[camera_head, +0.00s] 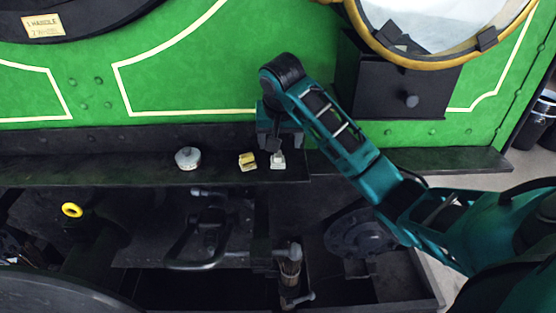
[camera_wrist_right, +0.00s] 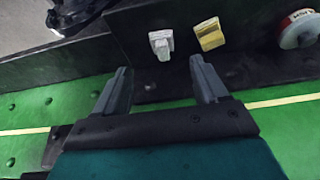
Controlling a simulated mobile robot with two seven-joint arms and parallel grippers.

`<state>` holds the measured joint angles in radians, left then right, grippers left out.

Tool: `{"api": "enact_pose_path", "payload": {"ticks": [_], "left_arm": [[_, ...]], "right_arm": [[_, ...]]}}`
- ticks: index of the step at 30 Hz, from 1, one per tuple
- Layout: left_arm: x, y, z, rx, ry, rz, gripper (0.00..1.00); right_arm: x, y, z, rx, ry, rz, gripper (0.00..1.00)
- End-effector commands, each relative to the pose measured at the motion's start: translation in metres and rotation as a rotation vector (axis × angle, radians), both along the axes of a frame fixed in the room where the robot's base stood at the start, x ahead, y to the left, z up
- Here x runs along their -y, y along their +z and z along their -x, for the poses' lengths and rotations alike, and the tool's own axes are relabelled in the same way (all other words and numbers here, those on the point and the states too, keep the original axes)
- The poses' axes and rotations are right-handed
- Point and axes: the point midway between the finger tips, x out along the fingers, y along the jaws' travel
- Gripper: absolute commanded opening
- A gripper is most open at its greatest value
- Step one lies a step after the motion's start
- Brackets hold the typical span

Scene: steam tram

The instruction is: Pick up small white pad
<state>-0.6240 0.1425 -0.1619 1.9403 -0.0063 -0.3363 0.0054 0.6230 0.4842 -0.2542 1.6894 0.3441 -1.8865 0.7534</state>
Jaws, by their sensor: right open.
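The small white pad (camera_head: 278,161) sits on the dark ledge of the green tram side, and it also shows in the right wrist view (camera_wrist_right: 161,43). My right gripper (camera_head: 276,146) is just above and behind it, close to the green panel. In the right wrist view my right gripper (camera_wrist_right: 160,80) has its two fingers spread apart with nothing between them. The white pad lies just beyond the fingertips, roughly in line with the gap. I cannot tell from the head view whether a finger touches it. My left gripper does not show.
A yellow block (camera_head: 247,161) lies close to the left of the pad on the ledge (camera_head: 120,167). A round grey-white tin (camera_head: 188,158) stands farther left. A dark box with a knob (camera_head: 398,88) is on the tram side at right. Dark machinery lies below the ledge.

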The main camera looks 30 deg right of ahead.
Motion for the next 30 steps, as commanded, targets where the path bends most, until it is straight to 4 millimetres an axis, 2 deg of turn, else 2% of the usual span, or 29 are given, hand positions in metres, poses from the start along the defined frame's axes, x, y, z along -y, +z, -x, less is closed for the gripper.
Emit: {"api": "enact_pose_path", "payload": {"ticks": [3,11,21,30], "left_arm": [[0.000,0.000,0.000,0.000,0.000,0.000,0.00],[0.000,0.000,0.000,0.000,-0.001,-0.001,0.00],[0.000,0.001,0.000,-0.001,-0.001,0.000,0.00],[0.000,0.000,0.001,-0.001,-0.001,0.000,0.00]], "right_arm": [[0.005,-0.021,-0.007,-0.004,0.000,0.001,0.72],[0.009,-0.041,-0.015,-0.001,0.003,0.001,0.72],[0.017,-0.080,-0.033,0.000,0.002,0.001,0.72],[0.018,-0.084,-0.034,0.002,0.003,0.001,0.70]]}}
